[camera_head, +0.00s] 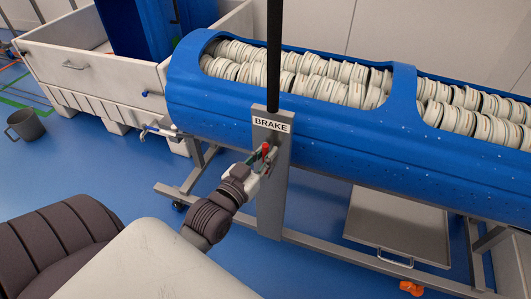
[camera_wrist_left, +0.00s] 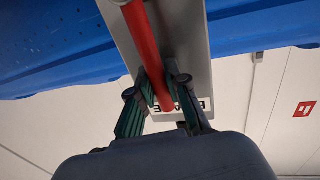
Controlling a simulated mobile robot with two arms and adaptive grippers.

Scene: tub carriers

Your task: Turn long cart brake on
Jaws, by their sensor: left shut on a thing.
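The long cart (camera_head: 340,150) has a blue trough full of stacked pale round parts, on a grey metal frame. A grey post on its near side carries a white BRAKE label (camera_head: 270,124). The red brake lever (camera_head: 266,148) shows just below the label, partly hidden by my gripper. My left gripper (camera_head: 260,160) is at the lever. In the left wrist view the lever (camera_wrist_left: 146,45) runs as a red bar between the green-padded fingers of my left gripper (camera_wrist_left: 162,92), which is shut on it. My right gripper is not in view.
A black upright pole (camera_head: 274,60) rises at the brake post. A large white bin (camera_head: 95,75) with a blue thing inside stands at the left, with a grey bucket (camera_head: 24,125) beside it. A grey tray (camera_head: 395,225) sits low under the cart. Blue floor shows in front.

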